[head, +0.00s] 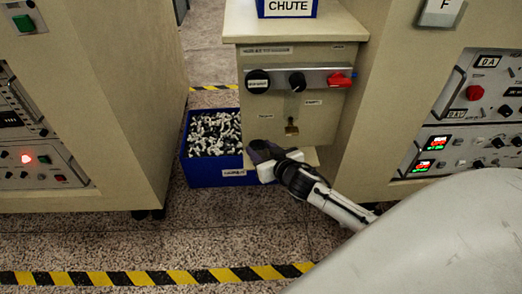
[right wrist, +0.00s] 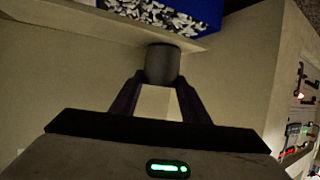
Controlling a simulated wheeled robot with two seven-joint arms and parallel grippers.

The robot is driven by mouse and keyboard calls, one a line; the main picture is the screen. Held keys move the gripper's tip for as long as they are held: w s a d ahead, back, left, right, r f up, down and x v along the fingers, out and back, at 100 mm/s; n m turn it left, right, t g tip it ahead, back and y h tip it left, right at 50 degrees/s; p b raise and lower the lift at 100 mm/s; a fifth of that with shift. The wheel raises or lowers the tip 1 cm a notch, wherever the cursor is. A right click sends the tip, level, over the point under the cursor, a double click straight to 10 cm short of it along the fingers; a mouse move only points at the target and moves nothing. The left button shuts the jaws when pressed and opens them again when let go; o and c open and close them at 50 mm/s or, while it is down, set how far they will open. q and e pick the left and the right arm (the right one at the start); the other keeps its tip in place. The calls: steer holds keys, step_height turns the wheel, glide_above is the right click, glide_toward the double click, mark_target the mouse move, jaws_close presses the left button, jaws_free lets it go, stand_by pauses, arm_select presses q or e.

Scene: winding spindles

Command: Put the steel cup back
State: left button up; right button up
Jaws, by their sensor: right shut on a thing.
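The steel cup (right wrist: 162,64) shows in the right wrist view as a dark grey cylinder between the fingertips of my right gripper (right wrist: 161,82). The gripper is shut on it, and the cup is close to a pale ledge. In the head view my right gripper (head: 262,152) is low at the front of the beige dispenser cabinet (head: 318,112), beside the small ledge (head: 310,156). The cup cannot be made out there, as the gripper hides it. My left gripper is not in view.
A blue bin (head: 223,180) full of black and white parts stands on the floor left of the ledge. The cabinet front carries a black knob (head: 297,81), a red switch (head: 340,80) and a brass fitting (head: 291,127). Larger consoles stand on both sides. The floor in front is clear.

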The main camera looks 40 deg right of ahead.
steer(key=shift+f, duration=0.2)
steer(key=o, duration=1.2)
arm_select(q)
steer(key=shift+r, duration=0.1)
arm_select(e)
steer(key=shift+r, duration=0.1)
steer(key=shift+s+r, duration=0.1)
steer(key=shift+r, duration=0.1)
arm_select(q)
steer(key=p, duration=0.1)
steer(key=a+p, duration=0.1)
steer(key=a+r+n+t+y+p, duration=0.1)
steer(key=p, duration=0.1)
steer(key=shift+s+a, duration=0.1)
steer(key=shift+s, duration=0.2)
arm_select(e)
steer(key=v, duration=1.1)
steer(key=shift+s+a, duration=0.15)
steer(key=shift+s, duration=0.25)
